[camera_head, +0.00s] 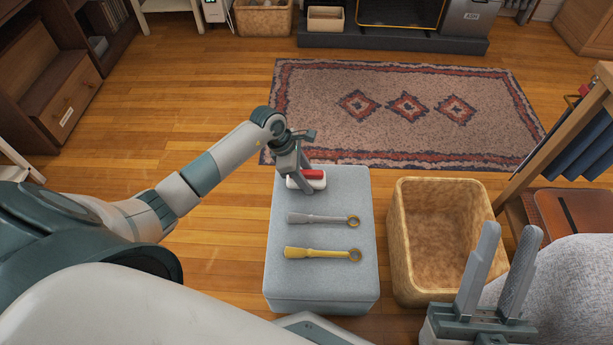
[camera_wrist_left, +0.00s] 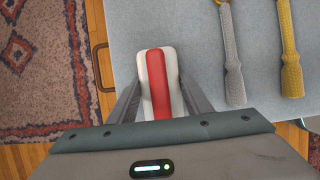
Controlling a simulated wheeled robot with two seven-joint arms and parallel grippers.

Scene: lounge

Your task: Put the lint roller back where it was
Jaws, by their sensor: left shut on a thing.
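A small red-and-white object (camera_head: 310,175) lies at the far end of the grey ottoman top (camera_head: 345,285); it has a red strip along a white body. None of the pieces here is plainly a lint roller by its look. My left gripper (camera_head: 302,181) is shut on the red-and-white object, and in the left wrist view its fingers (camera_wrist_left: 160,98) stand at both sides of it. A grey ring-ended tool (camera_head: 318,219) and a yellow ring-ended tool (camera_head: 318,254) lie side by side nearer to me. My right gripper (camera_head: 508,232) is open and empty at the lower right.
An open, empty-looking wicker basket (camera_head: 402,240) stands right of the ottoman. A patterned rug (camera_head: 330,85) lies beyond. A wooden rack (camera_head: 560,130) with blue cloth is at the right, near a grey rounded seat (camera_head: 580,280). Wooden floor at the left is clear.

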